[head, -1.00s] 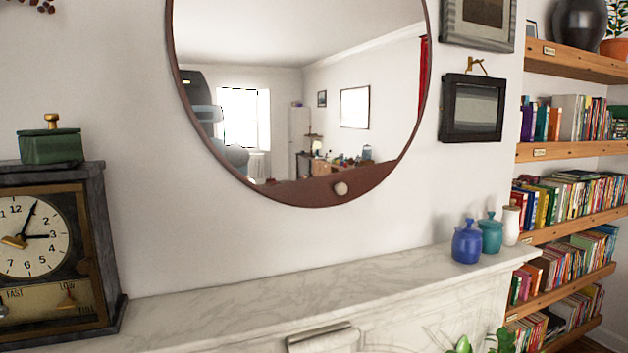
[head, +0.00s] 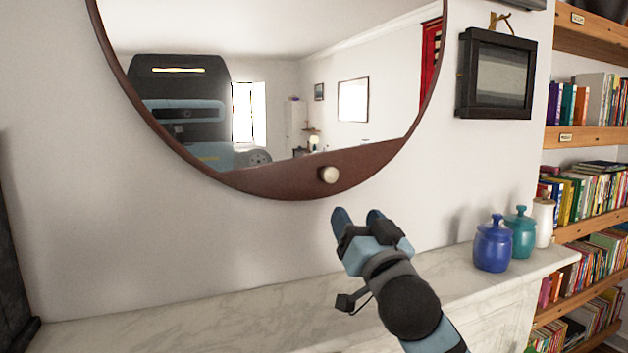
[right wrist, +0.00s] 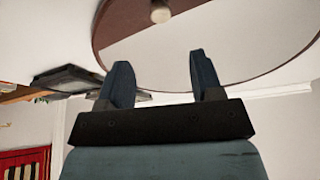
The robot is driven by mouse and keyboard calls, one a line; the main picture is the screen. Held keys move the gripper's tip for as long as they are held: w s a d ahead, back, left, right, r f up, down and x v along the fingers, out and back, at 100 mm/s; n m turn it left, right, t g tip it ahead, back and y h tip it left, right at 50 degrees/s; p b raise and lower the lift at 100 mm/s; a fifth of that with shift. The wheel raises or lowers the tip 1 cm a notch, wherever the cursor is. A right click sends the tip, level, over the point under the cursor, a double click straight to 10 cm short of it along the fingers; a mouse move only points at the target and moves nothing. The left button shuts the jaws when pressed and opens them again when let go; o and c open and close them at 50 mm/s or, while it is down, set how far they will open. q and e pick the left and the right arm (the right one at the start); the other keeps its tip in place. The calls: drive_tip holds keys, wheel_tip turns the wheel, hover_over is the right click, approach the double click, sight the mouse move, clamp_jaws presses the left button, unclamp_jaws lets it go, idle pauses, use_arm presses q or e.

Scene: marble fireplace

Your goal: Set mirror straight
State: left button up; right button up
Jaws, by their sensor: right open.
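The round mirror (head: 270,110) hangs on the white wall above the mantel, in a thin reddish-brown frame. Its brown lower segment carries a pale round knob (head: 328,175) and sits right of the mirror's middle, so the mirror looks turned. My right gripper (head: 358,214) is open and empty, below the knob and apart from it. In the right wrist view the gripper (right wrist: 158,75) has its fingers spread, with the mirror (right wrist: 215,40) and knob (right wrist: 160,13) beyond them. The mirror's top is cut off in the head view. My left gripper is not seen.
The marble mantel (head: 200,315) runs below the mirror. A blue jar (head: 492,246), a teal jar (head: 520,234) and a white jar (head: 543,222) stand at its right end. A black picture frame (head: 497,75) hangs right of the mirror. Bookshelves (head: 590,140) stand at the right.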

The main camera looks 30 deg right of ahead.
sight(332, 177)
drive_tip(key=p+x, duration=0.4)
drive_tip(key=x, duration=0.8)
drive_tip(key=shift+w+r, duration=0.25)
drive_tip(key=shift+r, duration=0.05)
drive_tip(key=shift+w, duration=0.45)
